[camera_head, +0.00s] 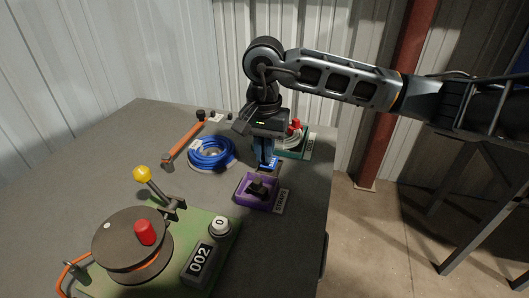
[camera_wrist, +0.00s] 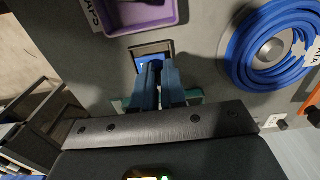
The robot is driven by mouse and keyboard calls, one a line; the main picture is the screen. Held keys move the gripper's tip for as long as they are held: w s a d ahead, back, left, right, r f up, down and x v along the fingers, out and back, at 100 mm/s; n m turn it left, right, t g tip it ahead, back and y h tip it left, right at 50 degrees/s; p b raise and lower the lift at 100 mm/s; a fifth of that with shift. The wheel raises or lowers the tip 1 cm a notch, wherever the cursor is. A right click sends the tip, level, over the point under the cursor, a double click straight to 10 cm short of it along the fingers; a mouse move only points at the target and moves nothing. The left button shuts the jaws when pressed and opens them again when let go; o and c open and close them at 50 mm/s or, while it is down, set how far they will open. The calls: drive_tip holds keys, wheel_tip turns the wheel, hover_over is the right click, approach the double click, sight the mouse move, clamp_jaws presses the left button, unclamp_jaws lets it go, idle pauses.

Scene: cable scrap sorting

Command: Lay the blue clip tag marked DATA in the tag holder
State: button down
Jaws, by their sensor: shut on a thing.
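My gripper (camera_head: 264,160) points down at the far right part of the table and is shut on the blue tag (camera_head: 270,164), between the purple tray and the green tray. In the wrist view the blue fingers (camera_wrist: 158,72) close on the blue tag (camera_wrist: 141,60), and only part of it shows. Under and around the tag is a small dark-framed holder (camera_wrist: 138,48); the tag lies at or just above it. I cannot tell whether it touches the holder's floor. The marking on the tag is mostly hidden by the fingers.
A purple tray (camera_head: 242,201) with a dark piece in it stands just in front. A green tray (camera_head: 291,154) is behind. A blue cable coil (camera_head: 211,153) and an orange-handled hammer (camera_head: 183,145) lie to the left. A green-based machine (camera_head: 216,250) fills the near table.

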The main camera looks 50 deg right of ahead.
drive_tip(key=shift+f+b, duration=0.65)
drive_tip(key=shift+b, duration=0.3)
idle(0.3)
idle(0.3)
drive_tip(key=c, duration=1.1)
unclamp_jaws()
drive_tip(key=shift+r, duration=0.1)
drive_tip(key=shift+r+p, duration=0.9)
drive_tip(key=shift+r, duration=2.55)
